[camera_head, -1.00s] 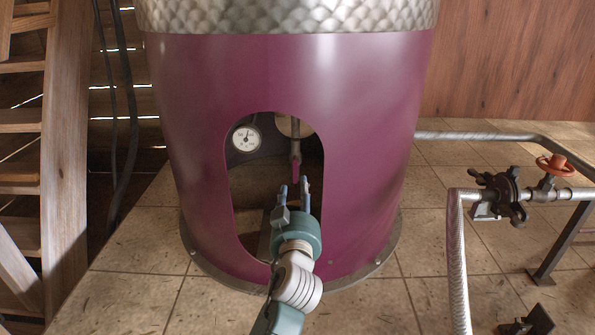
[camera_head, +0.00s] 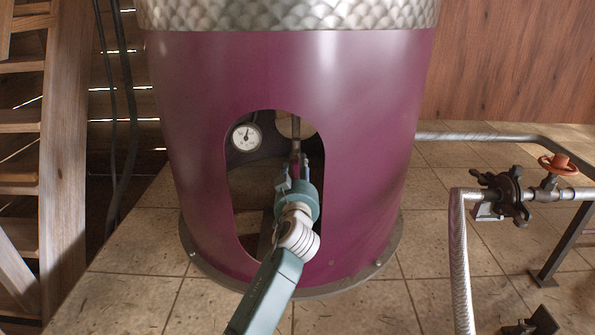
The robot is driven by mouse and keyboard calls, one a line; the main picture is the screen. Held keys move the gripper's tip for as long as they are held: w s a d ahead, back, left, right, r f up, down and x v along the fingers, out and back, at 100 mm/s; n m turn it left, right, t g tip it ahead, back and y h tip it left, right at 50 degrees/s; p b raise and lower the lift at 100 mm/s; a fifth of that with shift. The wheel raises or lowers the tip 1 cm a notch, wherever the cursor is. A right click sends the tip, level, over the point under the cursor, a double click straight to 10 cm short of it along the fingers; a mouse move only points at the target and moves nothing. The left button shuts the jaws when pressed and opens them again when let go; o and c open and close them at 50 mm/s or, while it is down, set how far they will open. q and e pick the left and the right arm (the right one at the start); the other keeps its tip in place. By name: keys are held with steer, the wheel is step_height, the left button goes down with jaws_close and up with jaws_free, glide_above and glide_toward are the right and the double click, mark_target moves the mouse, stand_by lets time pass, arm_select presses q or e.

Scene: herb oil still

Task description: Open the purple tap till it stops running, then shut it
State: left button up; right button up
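The purple tap (camera_head: 297,168) hangs on a grey pipe inside the arched opening of the big purple still (camera_head: 375,150). Only a small dark purple part of it shows; my gripper hides the rest. My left gripper (camera_head: 294,170) reaches into the opening from below, with one finger on each side of the tap. Its fingers stand apart, and I cannot tell whether they touch the tap. No running liquid can be made out. My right gripper is not in view.
A round white gauge (camera_head: 246,137) sits inside the opening, left of the tap. The opening's edges are close around my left arm. At right are a red-handled valve (camera_head: 557,163), pipework and a braided hose (camera_head: 459,262). Wooden steps (camera_head: 22,120) stand at left.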

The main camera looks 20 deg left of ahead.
arm_select(q)
jaws_close()
steer(key=shift+m, duration=0.3)
steer(key=m, duration=0.2)
steer(key=shift+m, duration=0.4)
steer(key=m+p, duration=0.1)
steer(key=m, duration=0.2)
steer(key=shift+f+m, duration=0.15)
steer(key=shift+m, duration=0.15)
steer(key=m+p, duration=0.2)
steer(key=m, duration=0.3)
steer(key=shift+a+f, duration=0.1)
steer(key=m+p, duration=0.2)
steer(key=m, duration=0.3)
steer(key=shift+a+f+m, duration=0.1)
steer(key=shift+f+m, duration=0.05)
steer(key=shift+m, duration=0.55)
steer(key=shift+s, duration=0.1)
